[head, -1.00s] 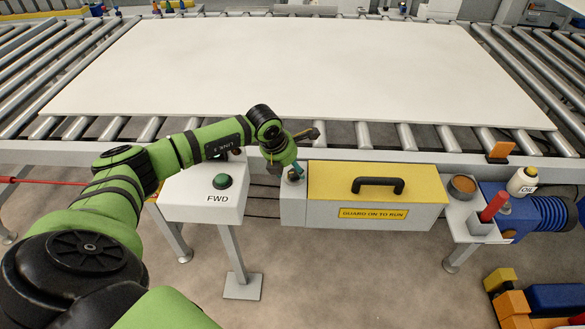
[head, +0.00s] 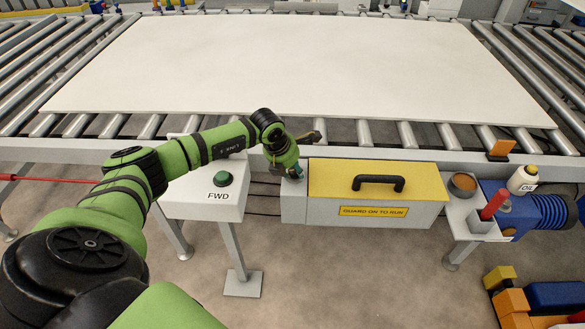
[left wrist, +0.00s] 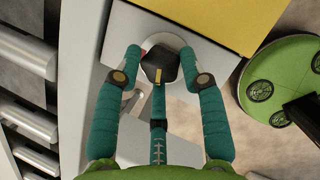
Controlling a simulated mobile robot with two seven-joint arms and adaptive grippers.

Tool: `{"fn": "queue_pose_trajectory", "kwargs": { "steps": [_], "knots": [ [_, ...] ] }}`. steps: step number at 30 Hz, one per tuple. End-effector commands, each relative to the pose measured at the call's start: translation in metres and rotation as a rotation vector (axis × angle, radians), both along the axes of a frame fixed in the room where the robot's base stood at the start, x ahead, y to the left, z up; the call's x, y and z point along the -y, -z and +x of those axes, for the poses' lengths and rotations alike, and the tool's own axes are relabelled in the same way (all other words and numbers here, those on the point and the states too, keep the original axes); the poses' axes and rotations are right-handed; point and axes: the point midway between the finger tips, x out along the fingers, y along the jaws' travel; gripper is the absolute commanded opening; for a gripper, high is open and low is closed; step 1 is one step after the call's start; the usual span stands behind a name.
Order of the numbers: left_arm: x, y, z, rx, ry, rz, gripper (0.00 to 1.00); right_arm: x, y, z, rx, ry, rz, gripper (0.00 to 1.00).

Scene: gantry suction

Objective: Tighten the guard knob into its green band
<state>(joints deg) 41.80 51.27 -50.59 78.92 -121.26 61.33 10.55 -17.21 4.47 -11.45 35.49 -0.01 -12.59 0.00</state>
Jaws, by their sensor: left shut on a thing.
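The guard knob (left wrist: 160,66) is black with a yellow pointer bar, which points toward the bottom of the left wrist view. It sits on a pale round dial on the grey block left of the yellow guard. A little red shows at the dial's upper left; I see no green band there. My left gripper (left wrist: 161,72) has its teal fingers shut around the knob. My right gripper is not in view.
The yellow guard cover (head: 329,178) with a black handle (head: 379,180) lies right of the knob. The FWD button box (head: 207,197) stands to the left. A white sheet (head: 290,65) covers the rollers behind.

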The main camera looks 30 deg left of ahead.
Motion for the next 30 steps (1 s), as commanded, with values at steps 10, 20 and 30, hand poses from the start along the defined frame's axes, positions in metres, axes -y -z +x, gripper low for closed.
{"fn": "queue_pose_trajectory", "kwargs": {
  "steps": [10,20,30],
  "knots": [
    [0.001,0.004,0.002,0.006,0.194,-0.007,0.08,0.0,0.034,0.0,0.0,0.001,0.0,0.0],
    [0.0,0.003,0.003,0.007,0.417,-0.007,0.08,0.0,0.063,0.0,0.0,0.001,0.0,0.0],
    [0.0,0.0,0.003,0.005,0.534,-0.008,0.08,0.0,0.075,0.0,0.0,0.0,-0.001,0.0]
  ]
}}
